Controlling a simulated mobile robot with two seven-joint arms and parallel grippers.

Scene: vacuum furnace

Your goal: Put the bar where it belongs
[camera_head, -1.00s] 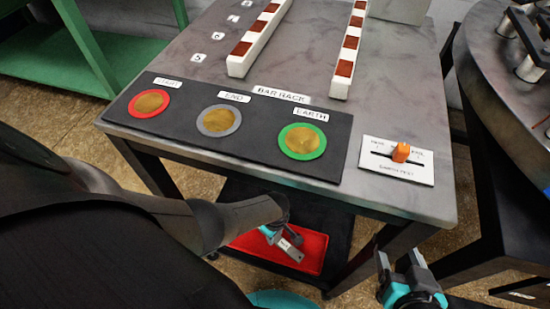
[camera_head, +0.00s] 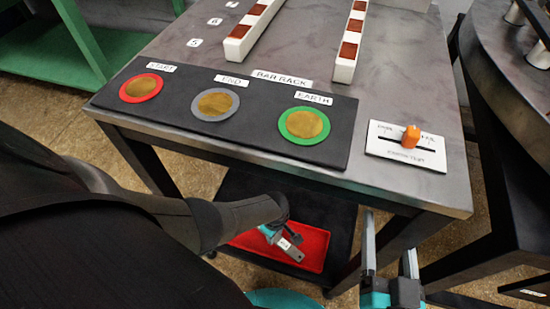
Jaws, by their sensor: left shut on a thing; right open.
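My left gripper (camera_head: 279,234) is shut on a small flat grey metal bar (camera_head: 292,250) with a white label. It holds the bar tilted over the red tray (camera_head: 315,247), below the table top; whether the bar touches the tray I cannot tell. My arm hides part of the gripper. My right gripper (camera_head: 391,255) is open and empty, its two fingers pointing up the picture, near the table's front right edge. The black panel marked BAR RACK (camera_head: 320,155) has three brass discs: START (camera_head: 141,88) ringed red, END (camera_head: 215,104) ringed grey, EARTH (camera_head: 304,124) ringed green.
Two white racks with brown squares (camera_head: 239,37) (camera_head: 345,70) stand on the grey table (camera_head: 300,65), beside number labels. A white card with an orange slider (camera_head: 411,136) lies at the right. A dark round table (camera_head: 500,60) is right; a green shelf (camera_head: 120,70) is at left.

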